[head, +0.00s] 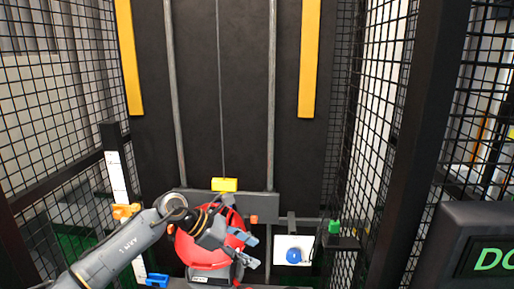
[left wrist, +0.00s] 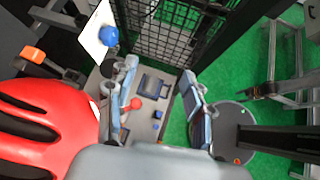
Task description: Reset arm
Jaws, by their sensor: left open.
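My left arm comes in from the lower left in the head view. Its gripper (head: 248,250) is in front of a red helmet (head: 191,250) and covers part of it. The helmet (left wrist: 45,125) fills the left side of that view, beside the fingers. My right gripper is in neither view.
The drop tower has a yellow block (head: 225,185) on a cable, two rails (head: 272,100) and yellow strips (head: 309,60). Mesh walls (head: 55,90) flank it. A white plate with a blue knob (head: 293,256) and a green part (head: 334,227) are at right. Green floor (left wrist: 260,65) shows in the wrist view.

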